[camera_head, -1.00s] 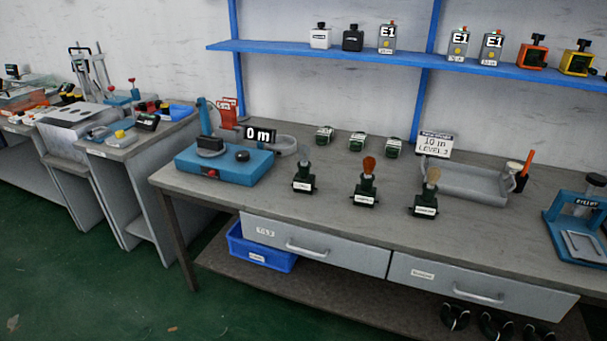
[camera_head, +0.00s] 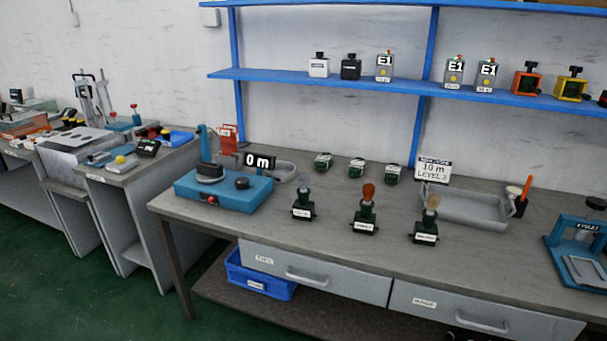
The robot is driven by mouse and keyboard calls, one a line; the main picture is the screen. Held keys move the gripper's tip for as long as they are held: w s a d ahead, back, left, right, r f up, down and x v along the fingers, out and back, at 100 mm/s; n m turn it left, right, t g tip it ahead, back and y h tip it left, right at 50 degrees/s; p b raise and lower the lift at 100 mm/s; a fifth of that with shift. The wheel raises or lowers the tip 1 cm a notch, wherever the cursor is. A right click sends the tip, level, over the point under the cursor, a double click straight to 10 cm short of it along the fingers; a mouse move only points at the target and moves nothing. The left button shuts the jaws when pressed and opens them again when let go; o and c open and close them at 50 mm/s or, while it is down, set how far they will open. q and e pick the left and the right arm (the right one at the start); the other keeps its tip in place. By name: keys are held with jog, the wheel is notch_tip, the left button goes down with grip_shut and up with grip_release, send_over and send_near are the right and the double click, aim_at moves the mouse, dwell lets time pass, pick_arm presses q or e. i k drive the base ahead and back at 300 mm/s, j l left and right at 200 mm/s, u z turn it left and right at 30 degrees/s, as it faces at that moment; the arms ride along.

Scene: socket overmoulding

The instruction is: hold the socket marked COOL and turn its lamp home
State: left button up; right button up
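Three dark green sockets with lamps stand upright in a row on the grey bench. The left socket (camera_head: 303,212) has a pale greyish lamp (camera_head: 304,184). The middle socket (camera_head: 364,226) has an orange-red lamp (camera_head: 368,194). The right socket (camera_head: 425,237) has a beige lamp (camera_head: 432,204). Each socket has a white label on its front, too small to read, so I cannot tell which is COOL. Whether any lamp is fully seated cannot be told. Neither of my grippers is in view.
A blue device (camera_head: 224,190) with a "0 m" display stands at the bench's left. Several small green blocks (camera_head: 357,168) lie behind the sockets. A grey tray (camera_head: 466,207) and "10 m LEVEL 2" sign (camera_head: 434,171) are right. A blue shelf (camera_head: 330,78) runs above. The bench front is clear.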

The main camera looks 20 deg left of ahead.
aim_at(302, 209)
jog(key=i+j+z, duration=0.15)
jog(key=j, duration=0.4)
jog(key=i+j+z, duration=0.15)
jog(key=j, duration=0.35)
jog(key=j+z, duration=0.15)
jog(key=j, duration=0.4)
jog(key=i+j+z, duration=0.1)
jog(key=j, duration=0.5)
